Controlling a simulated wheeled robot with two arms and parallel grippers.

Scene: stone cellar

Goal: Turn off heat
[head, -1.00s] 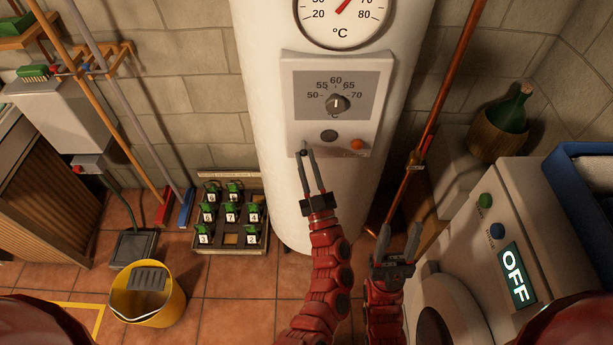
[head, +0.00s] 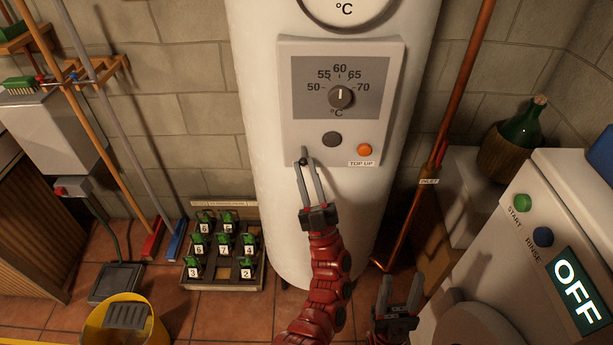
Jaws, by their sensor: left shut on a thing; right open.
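A white water heater (head: 246,120) stands against the stone wall, with a control panel (head: 283,110) on its front. The panel has a dial knob (head: 340,96) marked 50 to 70 °C, its pointer near 60. Below it are a dark round button (head: 331,139) and an orange TOP UP button (head: 365,150). A small dark switch lever (head: 303,161) is at the panel's lower left. My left gripper (head: 307,162) is shut on this lever, its fingertips partly hiding it. My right gripper (head: 400,280) is open and empty, low and to the right.
A washing machine (head: 580,200) showing OFF stands at the right, with a green bottle (head: 524,124) behind it. A copper pipe (head: 460,90) runs beside the heater. A yellow bucket (head: 150,310) and a crate of numbered green items (head: 215,285) are on the floor at left.

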